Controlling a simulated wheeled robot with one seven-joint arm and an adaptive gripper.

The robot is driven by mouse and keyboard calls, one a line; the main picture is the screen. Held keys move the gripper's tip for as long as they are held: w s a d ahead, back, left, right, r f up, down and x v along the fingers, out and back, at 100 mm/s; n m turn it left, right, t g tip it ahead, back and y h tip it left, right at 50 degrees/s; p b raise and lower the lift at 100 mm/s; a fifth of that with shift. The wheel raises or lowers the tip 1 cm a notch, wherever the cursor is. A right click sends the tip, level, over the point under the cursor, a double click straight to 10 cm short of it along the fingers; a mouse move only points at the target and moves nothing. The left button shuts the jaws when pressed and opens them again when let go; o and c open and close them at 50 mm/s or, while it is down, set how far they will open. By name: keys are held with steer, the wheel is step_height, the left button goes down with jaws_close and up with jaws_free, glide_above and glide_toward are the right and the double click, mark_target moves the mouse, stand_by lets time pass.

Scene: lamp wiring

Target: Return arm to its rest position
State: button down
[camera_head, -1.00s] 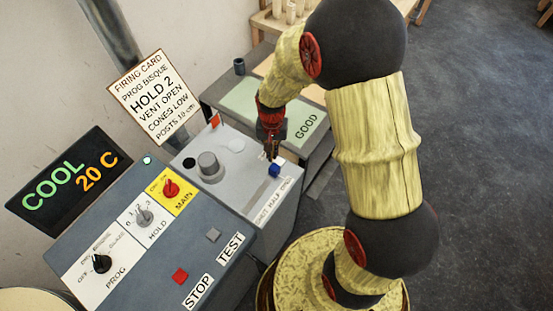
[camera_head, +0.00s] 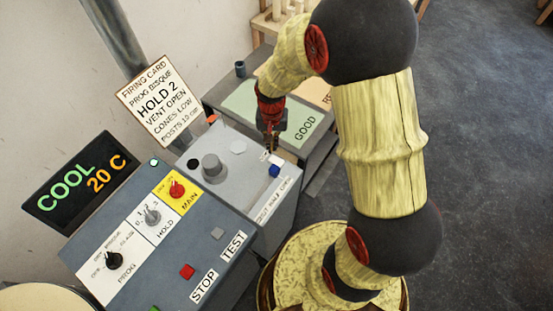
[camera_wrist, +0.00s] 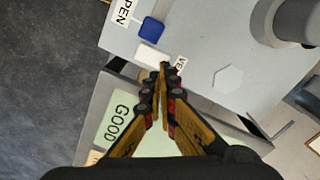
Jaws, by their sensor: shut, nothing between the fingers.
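My gripper (camera_head: 271,143) is shut and empty, pointing down above the far right part of the grey panel (camera_head: 225,178). In the wrist view its fingertips (camera_wrist: 162,70) meet close to a white block (camera_wrist: 153,54) and a blue block (camera_wrist: 152,29) on that panel. I cannot tell whether the tips touch anything. The blue block (camera_head: 275,171) also shows in the head view, just below the gripper. My arm arches over from the right side of the head view, bent downward at the wrist.
A control desk (camera_head: 150,225) with knobs and buttons stands at the left, with a display reading COOL 20 C (camera_head: 80,190) and a firing card (camera_head: 158,100) behind it. A green GOOD area (camera_head: 300,128) lies beyond my gripper. Bare floor (camera_head: 490,150) is at the right.

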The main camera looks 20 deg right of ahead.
stand_by(0.5)
steer(key=shift+s+f+n, duration=0.1)
steer(key=shift+s+n, duration=0.2)
steer(key=shift+s, duration=0.05)
steer(key=s+r+n+t, duration=0.1)
steer(key=s+r+t, duration=0.1)
steer(key=s+r, duration=0.4)
steer(key=s+r+n+t, duration=0.1)
steer(key=s+r, duration=0.4)
steer(key=r, duration=0.8)
steer(key=s+r+n+t, duration=0.2)
steer(key=s+r, duration=0.4)
steer(key=r, duration=0.4)
steer(key=shift+s+r+n+t, duration=0.3)
steer(key=shift+s, duration=0.05)
steer(key=shift+a, duration=0.15)
